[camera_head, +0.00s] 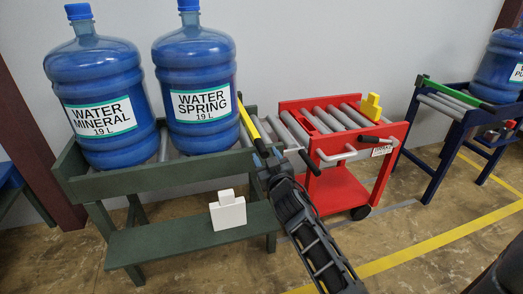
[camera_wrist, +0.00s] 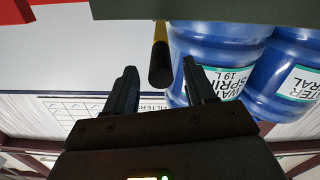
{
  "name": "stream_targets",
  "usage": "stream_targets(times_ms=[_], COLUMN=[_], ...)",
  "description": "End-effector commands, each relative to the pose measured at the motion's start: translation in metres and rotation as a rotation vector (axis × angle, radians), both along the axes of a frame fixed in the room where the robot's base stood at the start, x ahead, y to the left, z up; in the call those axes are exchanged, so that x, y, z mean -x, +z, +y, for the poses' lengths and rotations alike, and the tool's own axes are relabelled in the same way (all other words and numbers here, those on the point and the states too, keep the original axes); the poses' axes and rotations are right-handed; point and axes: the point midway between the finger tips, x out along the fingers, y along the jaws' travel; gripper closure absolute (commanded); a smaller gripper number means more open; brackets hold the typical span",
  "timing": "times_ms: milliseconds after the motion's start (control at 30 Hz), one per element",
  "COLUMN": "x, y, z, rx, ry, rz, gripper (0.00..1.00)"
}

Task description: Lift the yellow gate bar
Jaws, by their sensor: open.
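The yellow gate bar (camera_head: 248,122) slants at the right end of the green roller stand, beside the WATER SPRING jug (camera_head: 201,85). Its dark end meets my gripper (camera_head: 263,156) in the head view, where my gripper hides part of it. In the wrist view, which is upside down, the bar's black grip (camera_wrist: 160,66) points toward my open gripper (camera_wrist: 161,78). The grip lines up with the gap between the two fingers. I cannot tell whether its tip is between them; no finger is seen closed on it.
A WATER MINERAL jug (camera_head: 102,90) stands left on the green stand (camera_head: 130,180). A red roller cart (camera_head: 340,190) with a yellow block (camera_head: 371,106) stands close on the right. A white block (camera_head: 228,213) sits on the lower shelf. A blue stand (camera_head: 440,125) is farther right.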

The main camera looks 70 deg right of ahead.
Motion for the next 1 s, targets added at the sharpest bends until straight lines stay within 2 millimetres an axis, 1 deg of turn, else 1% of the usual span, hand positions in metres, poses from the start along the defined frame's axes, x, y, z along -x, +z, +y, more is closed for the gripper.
stream_targets(times_ms=[100,300,633,1000], x=[-0.012,-0.022,-0.024,-0.024], y=[0.002,0.001,0.000,0.000], z=[-0.013,-0.025,-0.027,-0.027], rx=[0.001,0.001,0.000,0.000], ry=[0.001,0.001,0.002,0.002], rz=[-0.001,-0.001,0.000,0.000], gripper=[0.45,0.45,0.46,0.82])
